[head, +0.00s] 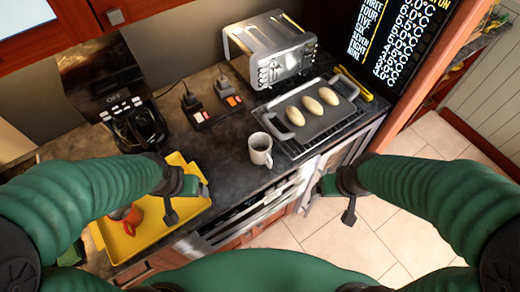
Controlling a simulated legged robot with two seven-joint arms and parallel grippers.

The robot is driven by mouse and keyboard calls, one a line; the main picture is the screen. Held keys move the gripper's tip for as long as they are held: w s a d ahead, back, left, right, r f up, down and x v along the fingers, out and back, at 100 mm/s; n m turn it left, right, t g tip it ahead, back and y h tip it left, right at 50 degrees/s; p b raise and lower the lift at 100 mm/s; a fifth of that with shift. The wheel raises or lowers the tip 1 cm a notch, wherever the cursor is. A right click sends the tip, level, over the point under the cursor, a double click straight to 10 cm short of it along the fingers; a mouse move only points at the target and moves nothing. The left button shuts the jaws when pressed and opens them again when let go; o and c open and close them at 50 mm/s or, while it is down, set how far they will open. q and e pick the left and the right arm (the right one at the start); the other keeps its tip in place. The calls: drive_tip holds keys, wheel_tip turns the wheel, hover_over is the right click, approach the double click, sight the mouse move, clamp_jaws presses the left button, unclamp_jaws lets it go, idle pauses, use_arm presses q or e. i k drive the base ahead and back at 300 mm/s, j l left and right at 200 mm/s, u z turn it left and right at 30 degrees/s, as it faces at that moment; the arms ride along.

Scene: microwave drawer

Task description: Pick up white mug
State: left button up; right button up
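The white mug (260,150) stands upright on the dark counter near its front edge, in the middle of the head view. Its handle faces down toward the front. My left gripper (190,204) is to the left of the mug, over the right side of the yellow tray, and touches nothing that I can see. Its two fingers look spread apart and empty. My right gripper (328,206) is to the right of the mug, in front of the counter over the floor. Its fingers also look spread and empty.
The yellow tray (152,246) holds an orange-red object (133,218) partly hidden by my arm. A grey tray with several rolls (313,120) lies right of the mug. A toaster (270,50), a coffee machine (115,95) and small dark devices (210,108) stand behind.

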sight(260, 144)
drive_tip(key=k+j+u, duration=0.1)
drive_tip(key=k+u, duration=0.15)
drive_tip(key=u, duration=0.25)
drive_tip(key=k+j+u, duration=0.15)
drive_tip(key=u, duration=0.35)
drive_tip(key=k+j, duration=0.05)
drive_tip(key=k, duration=0.05)
